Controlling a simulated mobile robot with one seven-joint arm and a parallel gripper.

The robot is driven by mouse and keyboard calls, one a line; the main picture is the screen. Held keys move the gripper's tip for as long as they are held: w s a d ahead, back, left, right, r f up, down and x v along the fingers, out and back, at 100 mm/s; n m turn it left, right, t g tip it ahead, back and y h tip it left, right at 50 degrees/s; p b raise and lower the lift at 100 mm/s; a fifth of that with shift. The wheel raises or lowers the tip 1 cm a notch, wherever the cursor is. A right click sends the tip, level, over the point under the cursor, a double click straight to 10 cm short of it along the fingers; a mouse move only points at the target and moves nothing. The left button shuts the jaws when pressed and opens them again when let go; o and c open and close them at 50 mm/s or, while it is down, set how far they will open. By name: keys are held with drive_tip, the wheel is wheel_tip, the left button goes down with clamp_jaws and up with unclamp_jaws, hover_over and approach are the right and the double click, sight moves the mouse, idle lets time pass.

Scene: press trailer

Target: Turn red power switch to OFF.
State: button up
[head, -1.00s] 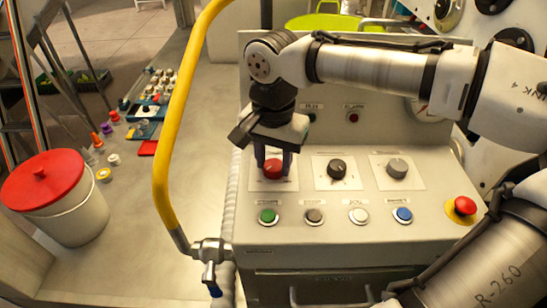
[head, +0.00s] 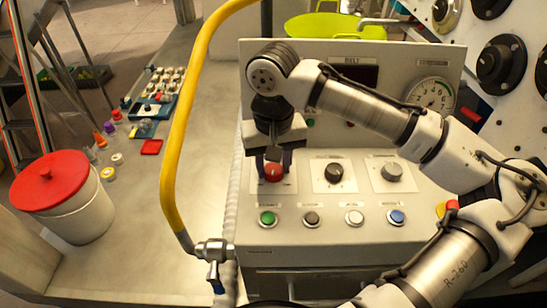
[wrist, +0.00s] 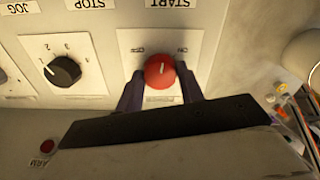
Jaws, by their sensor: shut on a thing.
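The red power switch (head: 273,173) is a round red knob on a white plate at the left of the panel's knob row. My gripper (head: 272,165) points down at it, with its two dark fingers shut on the knob's sides. In the wrist view the red knob (wrist: 159,71) sits between the fingertips (wrist: 160,88). A short pale mark shows on its face. The plate's small labels appear upside down, OFF on the left and ON on the right. The mark stands nearly upright in that picture, and I cannot tell exactly which setting it marks.
A black selector knob (head: 334,173) and a grey knob (head: 392,172) sit to the right. Green (head: 267,218), dark, white and blue buttons line the front below. A yellow hose (head: 177,130) rises at the panel's left. A red-lidded bucket (head: 62,195) stands farther left.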

sight(274, 168)
drive_tip(key=n, duration=0.5)
drive_tip(key=shift+n, duration=0.3)
drive_tip(key=n, duration=0.5)
idle(0.4)
drive_tip(key=o, duration=1)
wheel_tip(274, 168, up, 14)
drive_tip(key=shift+f+b, duration=0.1)
drive_tip(key=shift+b, duration=0.6)
